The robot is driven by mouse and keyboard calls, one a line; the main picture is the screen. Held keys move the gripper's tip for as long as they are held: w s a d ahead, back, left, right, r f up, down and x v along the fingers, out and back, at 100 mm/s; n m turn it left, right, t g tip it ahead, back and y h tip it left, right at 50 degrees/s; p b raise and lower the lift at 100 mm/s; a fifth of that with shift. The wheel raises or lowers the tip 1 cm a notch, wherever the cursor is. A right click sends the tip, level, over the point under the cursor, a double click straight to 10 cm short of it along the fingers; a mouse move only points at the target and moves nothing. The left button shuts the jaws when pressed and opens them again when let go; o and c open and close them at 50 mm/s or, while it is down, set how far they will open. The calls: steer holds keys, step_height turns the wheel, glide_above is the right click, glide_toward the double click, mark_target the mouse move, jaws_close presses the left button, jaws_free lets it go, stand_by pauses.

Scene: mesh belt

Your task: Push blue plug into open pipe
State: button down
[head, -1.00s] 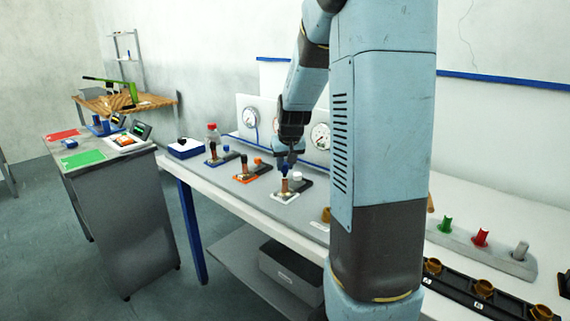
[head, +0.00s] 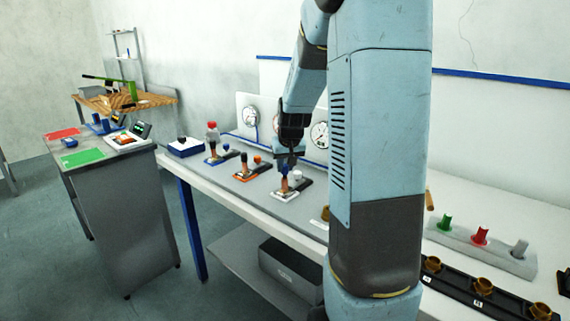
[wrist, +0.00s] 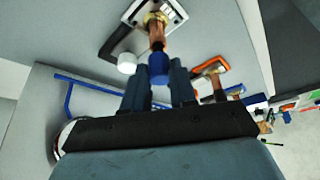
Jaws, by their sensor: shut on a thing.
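My gripper (wrist: 158,80) is shut on the blue plug (wrist: 158,66), which sits between its two fingertips. In the wrist view the plug is in line with the open end of a copper pipe (wrist: 157,38). The plug appears to meet the pipe's end; how deep it sits I cannot tell. The pipe rises from a brass fitting on a white-framed base (wrist: 176,12). In the head view the blue plug (head: 284,169) is just above the upright pipe (head: 284,186), with my gripper (head: 289,160) over it.
A white cap (wrist: 127,63) stands close beside the pipe. Similar stations with an orange base (head: 250,176) and a blue base (head: 217,159) stand further left on the bench. Gauges (head: 319,135) are behind. A holder with coloured plugs (head: 480,249) and a black rack are at right.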

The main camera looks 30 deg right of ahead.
steer(key=shift+f, duration=0.75)
steer(key=c, duration=0.8)
jaws_free()
steer(key=v, duration=1.3)
steer(key=shift+s+r, duration=0.2)
steer(key=shift+r, duration=0.05)
steer(key=s+a+r, duration=0.1)
steer(key=s+a, duration=0.3)
steer(key=s, duration=0.4)
steer(key=s+a+n, duration=0.1)
steer(key=s+a, duration=0.4)
steer(key=s, duration=0.3)
steer(key=s+a+r+n+t+y, duration=0.1)
steer(key=s+a, duration=0.3)
steer(key=s, duration=0.4)
steer(key=shift+s+a+r, duration=0.15)
steer(key=shift+a+r, duration=0.1)
steer(key=shift+r, duration=0.05)
